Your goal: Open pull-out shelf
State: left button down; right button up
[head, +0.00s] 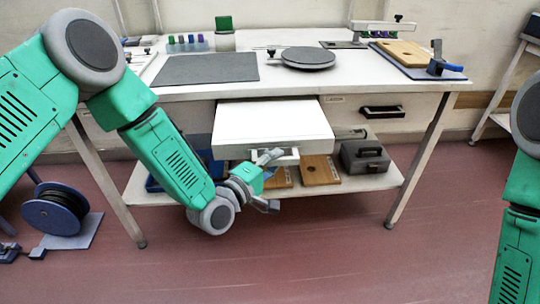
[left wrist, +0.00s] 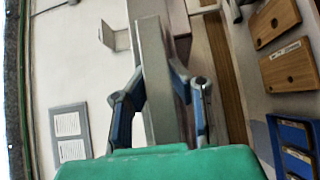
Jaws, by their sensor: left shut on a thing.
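The pull-out shelf (head: 270,122) is a white board that sticks out from the front of the workbench, below the bench top. Its handle (head: 289,157) is a light bar on its front edge. My left gripper (head: 268,166) is at this handle, in front of and just below the shelf's front edge. In the left wrist view its two fingers (left wrist: 160,80) are closed on both sides of a grey bar (left wrist: 154,60), which I take as the handle. The gripper hides part of the handle in the head view. My right gripper is out of view.
The workbench top (head: 395,82) carries a grey mat (head: 207,68), a round dark turntable (head: 308,58) and a wooden board (head: 403,53). A closed drawer with a dark handle (head: 382,112) is to the right. A grey box (head: 365,156) stands on the lower shelf. The floor in front is clear.

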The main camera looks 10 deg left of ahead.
pick_arm(q)
jog(key=s+d+p, duration=0.1)
jog(key=s+d, duration=0.1)
jog(key=s, duration=0.4)
jog(key=shift+s+f, duration=0.25)
jog(key=shift+s, duration=0.05)
jog(key=shift+a, duration=0.1)
jog(key=c, duration=1.4)
grip_release()
jog(key=shift+r, duration=0.1)
jog(key=v, duration=1.2)
